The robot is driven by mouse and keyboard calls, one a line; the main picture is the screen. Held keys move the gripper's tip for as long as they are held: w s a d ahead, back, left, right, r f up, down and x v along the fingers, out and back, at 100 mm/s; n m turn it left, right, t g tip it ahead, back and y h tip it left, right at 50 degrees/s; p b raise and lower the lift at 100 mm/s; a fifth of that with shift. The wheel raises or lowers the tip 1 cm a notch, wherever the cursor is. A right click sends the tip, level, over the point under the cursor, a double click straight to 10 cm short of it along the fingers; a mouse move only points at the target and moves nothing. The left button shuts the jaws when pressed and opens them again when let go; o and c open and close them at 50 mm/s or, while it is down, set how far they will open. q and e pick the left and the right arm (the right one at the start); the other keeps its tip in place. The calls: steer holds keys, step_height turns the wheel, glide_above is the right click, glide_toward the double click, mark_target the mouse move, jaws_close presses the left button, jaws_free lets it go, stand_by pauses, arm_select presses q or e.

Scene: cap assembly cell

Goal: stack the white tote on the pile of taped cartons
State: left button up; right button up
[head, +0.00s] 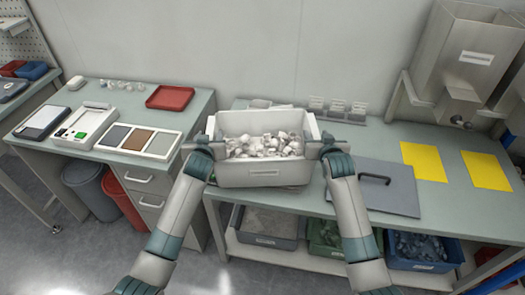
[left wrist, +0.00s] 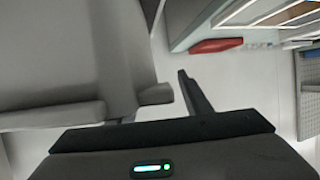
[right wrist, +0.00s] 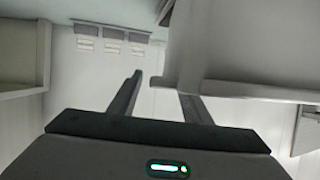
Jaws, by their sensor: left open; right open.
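The white tote (head: 265,174), filled with small pale parts (head: 265,145), is upright at the front of the green bench. I cannot tell whether its base touches the bench. My left gripper (head: 198,146) is open at its left side; in the left wrist view (left wrist: 160,98) one finger is partly hidden by the tote's rim (left wrist: 50,114). My right gripper (head: 326,147) is open at its right side; in the right wrist view (right wrist: 163,92) the tote's rim (right wrist: 240,91) partly covers one finger. I see no pile of taped cartons.
A grey panel with a handle (head: 400,200) and yellow sheets (head: 424,161) lie to the right. A hopper (head: 470,55) stands at the back right. A side desk with a red tray (head: 170,97) is to the left. Bins (head: 270,240) fill the shelf below.

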arm_select(q)
steer(key=shift+w, duration=0.2)
arm_select(e)
steer(key=shift+w+f, duration=0.1)
steer(key=shift+w, duration=0.1)
arm_select(q)
jaws_close()
arm_select(e)
jaws_close()
arm_select(q)
steer(key=shift+a+f, duration=0.1)
arm_select(e)
steer(key=shift+a, duration=0.1)
stand_by(0.8)
arm_select(q)
steer(key=shift+w+r, duration=0.1)
steer(key=shift+r, duration=0.15)
arm_select(e)
steer(key=shift+r, duration=0.2)
